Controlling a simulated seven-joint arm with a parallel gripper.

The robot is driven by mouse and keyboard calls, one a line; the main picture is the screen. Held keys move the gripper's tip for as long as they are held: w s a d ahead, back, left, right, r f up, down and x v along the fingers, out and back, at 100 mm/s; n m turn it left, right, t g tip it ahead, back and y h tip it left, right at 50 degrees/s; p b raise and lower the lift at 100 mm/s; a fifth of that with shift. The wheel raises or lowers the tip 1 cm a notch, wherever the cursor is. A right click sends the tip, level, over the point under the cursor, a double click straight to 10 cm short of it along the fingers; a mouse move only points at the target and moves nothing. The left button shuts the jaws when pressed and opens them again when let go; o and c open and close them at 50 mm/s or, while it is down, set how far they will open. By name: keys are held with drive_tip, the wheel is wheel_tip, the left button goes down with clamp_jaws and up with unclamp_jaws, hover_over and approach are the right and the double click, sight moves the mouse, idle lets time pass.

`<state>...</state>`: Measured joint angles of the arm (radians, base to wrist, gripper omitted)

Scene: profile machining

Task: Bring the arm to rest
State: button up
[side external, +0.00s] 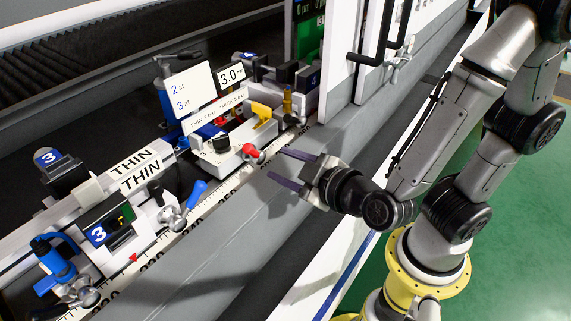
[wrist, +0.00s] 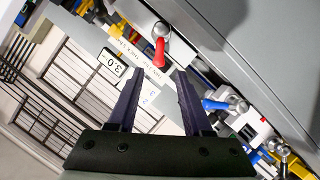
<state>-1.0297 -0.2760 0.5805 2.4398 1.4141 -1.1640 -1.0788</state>
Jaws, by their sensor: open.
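My gripper (side external: 286,168) is open and empty, its two dark purple fingers apart. In the side external view it hangs over the grey front ledge, right of the fixture with the red-handled lever (side external: 250,151). In the wrist view the gripper (wrist: 157,84) has its fingers spread below the red lever (wrist: 160,50), with nothing held between them. From these views I cannot tell the exact gap between the fingertips and the lever.
The machine bed holds clamps, including a blue-handled lever (side external: 196,193), a yellow part (side external: 261,111) and a white sign (side external: 190,88). A ruler (side external: 215,196) runs along the bed. White doors with a black handle (side external: 384,30) stand behind. The grey ledge (side external: 200,275) is clear at front.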

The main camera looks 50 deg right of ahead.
drive_tip(key=w+d+r+m+h, duration=0.2)
drive_tip(key=w+d+r+m, duration=0.15)
drive_tip(key=d+r, duration=0.3)
wheel_tip(320, 180, up, 8)
drive_tip(key=t+y, duration=0.1)
drive_tip(key=y, duration=0.4)
drive_tip(key=s+d+f+g, duration=0.1)
drive_tip(key=s+f+g, duration=0.3)
drive_tip(key=s, duration=0.4)
drive_tip(key=s+d+f+m+g, duration=0.1)
drive_tip(key=s+d+f+g, duration=0.1)
drive_tip(key=s+f+g, duration=0.3)
drive_tip(key=s, duration=0.3)
drive_tip(key=shift+s+f, duration=0.15)
drive_tip(key=shift+f, duration=0.05)
